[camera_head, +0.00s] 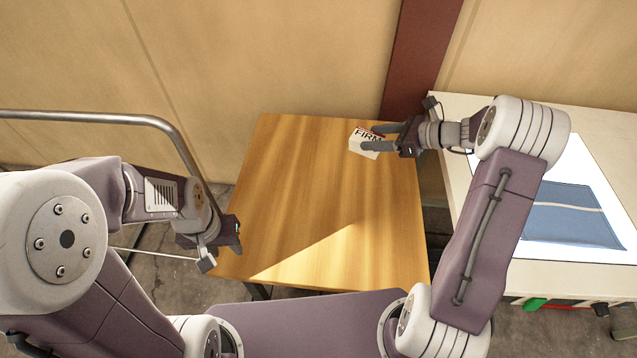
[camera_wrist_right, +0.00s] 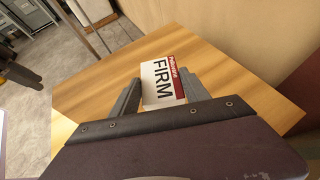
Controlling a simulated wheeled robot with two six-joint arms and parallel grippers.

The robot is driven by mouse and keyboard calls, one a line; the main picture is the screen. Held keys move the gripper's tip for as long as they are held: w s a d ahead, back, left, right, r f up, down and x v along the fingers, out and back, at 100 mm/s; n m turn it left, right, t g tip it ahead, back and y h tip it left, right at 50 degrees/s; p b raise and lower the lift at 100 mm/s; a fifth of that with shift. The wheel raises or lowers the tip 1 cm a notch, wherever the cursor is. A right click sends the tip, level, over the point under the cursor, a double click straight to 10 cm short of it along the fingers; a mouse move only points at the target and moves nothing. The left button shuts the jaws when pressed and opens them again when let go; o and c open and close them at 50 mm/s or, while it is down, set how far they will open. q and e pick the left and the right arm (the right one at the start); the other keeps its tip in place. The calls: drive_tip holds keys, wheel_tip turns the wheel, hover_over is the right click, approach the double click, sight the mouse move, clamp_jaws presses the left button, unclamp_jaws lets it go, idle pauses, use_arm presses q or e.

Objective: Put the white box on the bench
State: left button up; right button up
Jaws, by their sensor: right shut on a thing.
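The white box (camera_head: 357,143), with FIRM in black letters and a red band, is at the far right part of the wooden bench top (camera_head: 310,190). My right gripper (camera_head: 366,137) is shut on the box, one finger on each side. In the right wrist view the box (camera_wrist_right: 160,92) sits between the two grey fingers, with the wood behind it. I cannot tell whether the box touches the wood or hangs just above it. My left gripper (camera_head: 226,240) is at the wood's near left edge, away from the box; its finger opening is unclear.
A white table (camera_head: 480,115) stands to the right, with a bright panel and a flat blue fabric piece (camera_head: 570,218) on it. A metal rail (camera_head: 90,116) is at the left. A wall rises behind. Most of the wooden top is bare.

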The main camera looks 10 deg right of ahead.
drive_tip(key=shift+s+d, duration=0.1)
drive_tip(key=shift+d, duration=0.3)
use_arm(q)
wheel_tip(320, 180, down, 2)
drive_tip(key=shift+d+f+b, duration=0.15)
drive_tip(key=shift+b, duration=0.95)
use_arm(e)
drive_tip(key=s+a+f, duration=0.1)
drive_tip(key=a+f, duration=0.1)
drive_tip(key=a, duration=0.2)
drive_tip(key=a+f, duration=0.2)
drive_tip(key=a, duration=0.1)
drive_tip(key=s+a+f, duration=0.1)
drive_tip(key=a+f, duration=0.2)
drive_tip(key=a, duration=0.1)
drive_tip(key=shift+s+a, duration=0.35)
use_arm(q)
drive_tip(key=shift+s+f+b, duration=0.1)
drive_tip(key=shift+f+b, duration=0.3)
use_arm(e)
wheel_tip(320, 180, down, 3)
drive_tip(key=shift+f, duration=0.6)
use_arm(q)
drive_tip(key=shift+f, duration=0.15)
use_arm(e)
drive_tip(key=shift+f, duration=0.1)
drive_tip(key=o, duration=1.4)
